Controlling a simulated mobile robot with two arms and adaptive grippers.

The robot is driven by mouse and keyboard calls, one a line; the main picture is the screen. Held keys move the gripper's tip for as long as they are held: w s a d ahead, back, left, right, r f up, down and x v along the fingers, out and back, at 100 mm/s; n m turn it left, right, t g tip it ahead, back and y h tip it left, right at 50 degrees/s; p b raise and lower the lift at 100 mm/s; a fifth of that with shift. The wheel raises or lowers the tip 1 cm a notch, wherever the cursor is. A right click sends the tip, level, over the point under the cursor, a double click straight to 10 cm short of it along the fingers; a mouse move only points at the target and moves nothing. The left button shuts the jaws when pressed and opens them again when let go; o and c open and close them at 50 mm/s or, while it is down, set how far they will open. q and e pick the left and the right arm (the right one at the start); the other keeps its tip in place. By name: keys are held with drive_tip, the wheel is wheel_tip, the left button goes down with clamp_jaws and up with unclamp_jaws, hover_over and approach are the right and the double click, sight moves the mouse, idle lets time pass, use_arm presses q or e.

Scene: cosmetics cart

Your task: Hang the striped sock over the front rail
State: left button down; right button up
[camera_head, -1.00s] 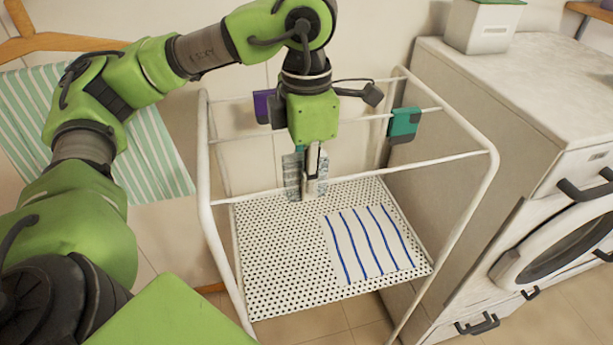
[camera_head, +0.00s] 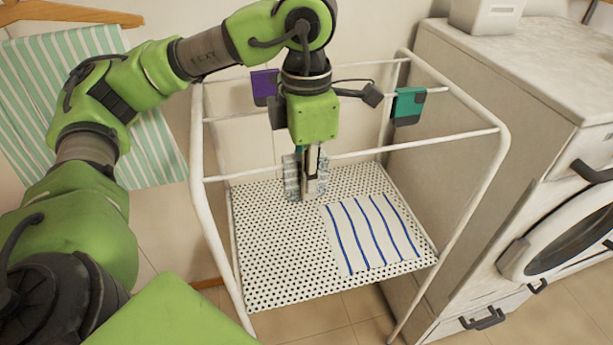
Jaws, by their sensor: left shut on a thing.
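My left gripper (camera_head: 309,192) points down at the near side of the cart, in front of the front rail (camera_head: 420,143) in the head view. My right gripper is not in view.
A flat white cloth with blue stripes (camera_head: 372,233) lies on the cart's perforated shelf (camera_head: 268,262). A washing machine (camera_head: 500,120) stands right. A green-striped cloth (camera_head: 158,148) hangs left.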

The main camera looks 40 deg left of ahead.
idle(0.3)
use_arm(q)
drive_tip(key=c, duration=1.9)
unclamp_jaws()
wheel_tip(320, 180, up, 12)
drive_tip(key=shift+f, duration=0.1)
